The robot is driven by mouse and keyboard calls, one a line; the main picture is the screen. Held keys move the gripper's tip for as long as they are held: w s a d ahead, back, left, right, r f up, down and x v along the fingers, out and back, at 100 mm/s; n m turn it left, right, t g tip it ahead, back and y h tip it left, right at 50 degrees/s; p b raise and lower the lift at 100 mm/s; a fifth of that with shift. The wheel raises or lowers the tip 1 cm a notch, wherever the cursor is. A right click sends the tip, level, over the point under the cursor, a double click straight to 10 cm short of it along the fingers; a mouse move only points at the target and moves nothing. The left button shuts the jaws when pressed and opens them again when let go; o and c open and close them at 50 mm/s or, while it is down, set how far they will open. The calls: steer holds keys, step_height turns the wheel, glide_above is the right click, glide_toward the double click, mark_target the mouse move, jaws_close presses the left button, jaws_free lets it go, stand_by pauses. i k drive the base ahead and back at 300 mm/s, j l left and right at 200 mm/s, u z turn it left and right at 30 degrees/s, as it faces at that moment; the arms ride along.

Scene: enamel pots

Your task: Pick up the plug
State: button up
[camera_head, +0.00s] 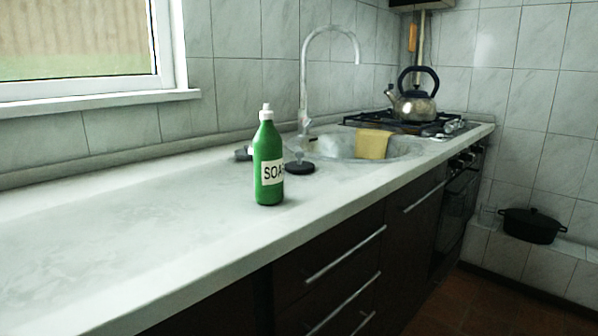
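A flat, dark round piece that looks like the plug (300,168) lies on the white counter (130,230), just right of the soap bottle and by the left side of the sink. Its left edge is partly hidden by the bottle. A green soap bottle (268,150) with a white cap and label stands upright in front of it. My gripper is not in view.
A small grey item (243,153) sits behind the bottle. A kettle (415,104) stands on the stove. The left counter is clear.

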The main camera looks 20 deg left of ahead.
mark_target(300, 167)
steer(key=u, duration=1.1)
steer(key=i+l+u, duration=0.1)
steer(key=i+l, duration=0.3)
steer(key=l, duration=0.2)
steer(key=i+l+u, duration=0.25)
steer(key=i+l, duration=0.15)
steer(key=l, duration=0.25)
steer(key=i+l, duration=0.2)
steer(key=l, duration=0.15)
steer(key=i+l+u, duration=0.15)
steer(key=l, duration=0.2)
steer(key=i+l+u, duration=0.1)
steer(key=l, duration=0.3)
steer(key=i+l, duration=0.2)
steer(key=l, duration=0.15)
steer(key=i+u, duration=0.05)
